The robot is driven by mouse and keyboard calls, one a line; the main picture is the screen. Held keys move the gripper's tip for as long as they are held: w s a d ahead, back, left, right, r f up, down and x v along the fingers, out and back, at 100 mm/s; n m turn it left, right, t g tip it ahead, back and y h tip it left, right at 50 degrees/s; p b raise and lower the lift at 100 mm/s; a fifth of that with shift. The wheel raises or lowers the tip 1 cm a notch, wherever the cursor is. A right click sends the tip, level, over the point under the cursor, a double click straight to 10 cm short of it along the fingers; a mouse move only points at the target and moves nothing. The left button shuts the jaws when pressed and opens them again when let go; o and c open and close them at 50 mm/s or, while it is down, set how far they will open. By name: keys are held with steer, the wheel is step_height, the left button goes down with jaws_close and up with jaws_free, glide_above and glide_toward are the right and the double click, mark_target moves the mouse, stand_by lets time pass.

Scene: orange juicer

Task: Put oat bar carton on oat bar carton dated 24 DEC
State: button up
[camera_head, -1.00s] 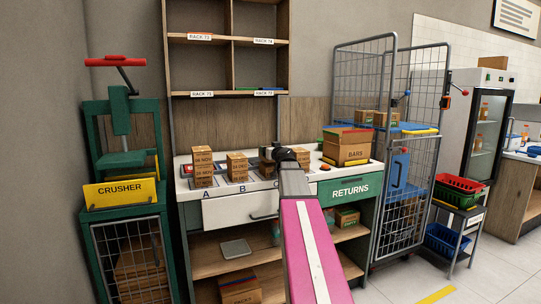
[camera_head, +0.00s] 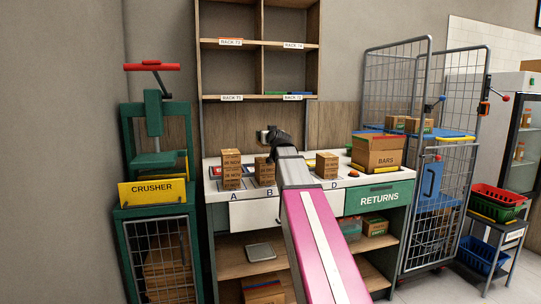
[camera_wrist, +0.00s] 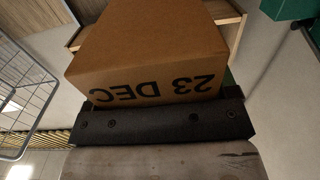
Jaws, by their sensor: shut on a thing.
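An oat bar carton (camera_wrist: 150,50) fills the upper middle of the wrist view, with "23 DEC" on its face, upside down in the picture. My gripper (camera_wrist: 165,120) is shut on it; one dark jaw shows along its lower edge. In the head view my gripper (camera_head: 278,138) is above the back of the counter, and the held carton cannot be made out. Carton stacks stand at A (camera_head: 231,168), B (camera_head: 264,174) and D (camera_head: 327,165). Their dates are too small to read surely, so I cannot tell which is 24 DEC. My arm hides place C.
A BARS box (camera_head: 378,155) stands on the counter's right, above the RETURNS panel (camera_head: 380,198). The green crusher (camera_head: 155,192) is at left and a wire cage (camera_head: 450,190) at right. Rack shelves (camera_head: 258,96) hang above the counter.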

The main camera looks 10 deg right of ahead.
steer(key=s+a+r, duration=0.2)
steer(key=a, duration=0.3)
steer(key=s+a+r, duration=0.2)
steer(key=a, duration=0.4)
glide_above(265, 165)
steer(key=w+d, duration=0.1)
steer(key=w, duration=0.3)
steer(key=f, duration=0.6)
steer(key=shift+s+f, duration=0.15)
steer(key=shift+s, duration=0.05)
steer(key=shift+d+f, duration=0.1)
steer(key=shift+f, duration=1.95)
steer(key=o, duration=0.9)
steer(key=shift+f, duration=0.15)
steer(key=shift+r, duration=0.2)
